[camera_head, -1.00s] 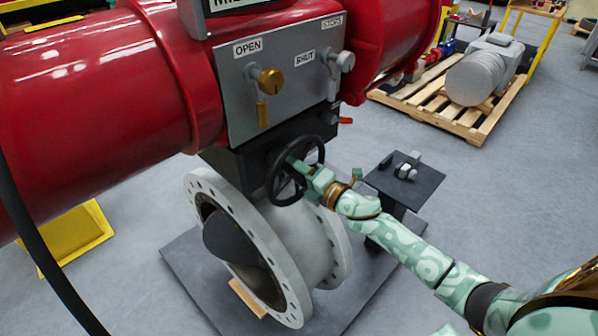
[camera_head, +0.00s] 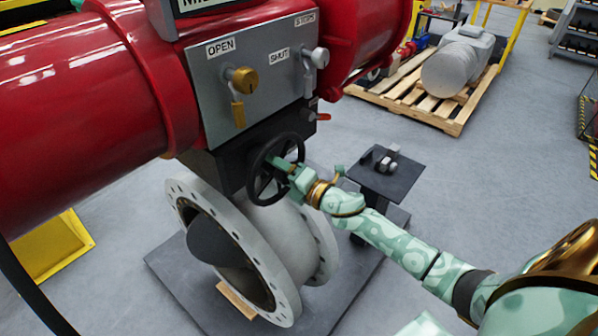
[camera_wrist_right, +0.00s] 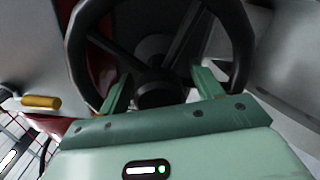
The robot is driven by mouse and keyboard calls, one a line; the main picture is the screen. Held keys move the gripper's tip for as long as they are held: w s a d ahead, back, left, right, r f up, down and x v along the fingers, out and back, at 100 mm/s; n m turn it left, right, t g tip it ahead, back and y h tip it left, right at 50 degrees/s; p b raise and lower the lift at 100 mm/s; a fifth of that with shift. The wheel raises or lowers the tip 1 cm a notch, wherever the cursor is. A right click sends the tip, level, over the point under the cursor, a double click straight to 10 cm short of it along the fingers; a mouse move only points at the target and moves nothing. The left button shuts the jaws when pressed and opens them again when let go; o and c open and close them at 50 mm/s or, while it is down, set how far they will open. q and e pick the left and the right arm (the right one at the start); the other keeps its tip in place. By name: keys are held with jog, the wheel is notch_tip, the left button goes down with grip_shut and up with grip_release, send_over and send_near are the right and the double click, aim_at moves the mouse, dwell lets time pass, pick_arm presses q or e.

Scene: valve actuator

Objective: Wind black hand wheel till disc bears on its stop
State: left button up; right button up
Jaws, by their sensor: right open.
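The black hand wheel (camera_head: 251,181) stands on the side of the dark gearbox under the red actuator. In the right wrist view the wheel's rim (camera_wrist_right: 243,50) and hub (camera_wrist_right: 160,88) fill the upper middle. My right gripper (camera_head: 275,163) is at the wheel; in the wrist view its two fingers (camera_wrist_right: 158,88) are apart, one on each side of the hub, inside the rim. Whether they touch the wheel I cannot tell. The dark disc (camera_head: 215,243) sits tilted inside the pale flanged valve body (camera_head: 293,240). Its stop is not discernible. My left gripper is out of view.
A grey panel with OPEN and SHUT labels (camera_head: 220,47) carries a brass knob (camera_head: 243,80). A small dark stand (camera_head: 385,180) holds small parts right of the wheel. A pallet (camera_head: 425,103) with a grey motor lies behind. Open floor lies at right.

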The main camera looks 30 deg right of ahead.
jog(key=v, duration=1.5)
jog(key=shift+s+d+b, duration=0.2)
jog(key=shift+s+b, duration=0.15)
